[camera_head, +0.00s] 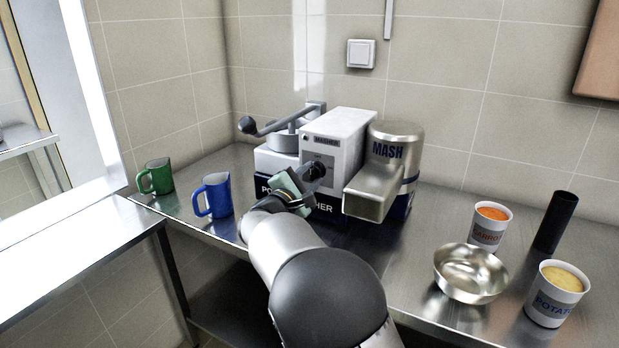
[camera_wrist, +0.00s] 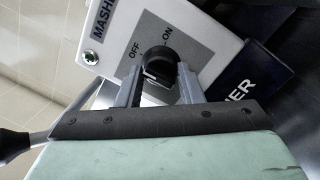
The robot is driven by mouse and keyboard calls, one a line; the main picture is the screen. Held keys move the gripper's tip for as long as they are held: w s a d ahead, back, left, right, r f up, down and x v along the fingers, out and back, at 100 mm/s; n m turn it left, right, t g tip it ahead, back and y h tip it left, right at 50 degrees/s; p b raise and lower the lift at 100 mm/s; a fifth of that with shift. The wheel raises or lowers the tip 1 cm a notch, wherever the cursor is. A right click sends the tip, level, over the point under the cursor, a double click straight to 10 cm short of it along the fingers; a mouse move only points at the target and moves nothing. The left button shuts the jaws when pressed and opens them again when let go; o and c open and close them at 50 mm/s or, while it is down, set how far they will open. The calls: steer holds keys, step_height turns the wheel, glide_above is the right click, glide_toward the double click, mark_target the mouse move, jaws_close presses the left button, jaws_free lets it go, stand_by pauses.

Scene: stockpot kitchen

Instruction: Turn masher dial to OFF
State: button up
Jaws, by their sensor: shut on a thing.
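The masher (camera_head: 340,135) is a white and grey machine on the steel counter, with a dark lever arm on its left. Its black dial (camera_wrist: 158,66) sits on a grey plate marked OFF and ON in the wrist view. My gripper (camera_wrist: 157,84) is shut on the dial, with one grey finger on each side of it. In the head view my gripper (camera_head: 311,181) reaches the machine's front face, and the dial (camera_head: 319,170) shows partly there. I cannot tell exactly which mark the dial points to.
A steel MASH container (camera_head: 392,165) stands right of the masher. A blue mug (camera_head: 216,195) and a green mug (camera_head: 158,177) stand to the left. A metal bowl (camera_head: 468,274), a carrot cup (camera_head: 489,226), a potato cup (camera_head: 555,293) and a black cylinder (camera_head: 556,222) stand at the right.

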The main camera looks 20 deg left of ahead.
steer(key=shift+f, duration=0.15)
steer(key=o, duration=0.9)
steer(key=shift+o, duration=0.2)
steer(key=b+v, duration=0.1)
steer(key=v, duration=1.6)
steer(key=shift+s+b, duration=0.25)
steer(key=shift+b, duration=0.05)
steer(key=shift+a, duration=0.1)
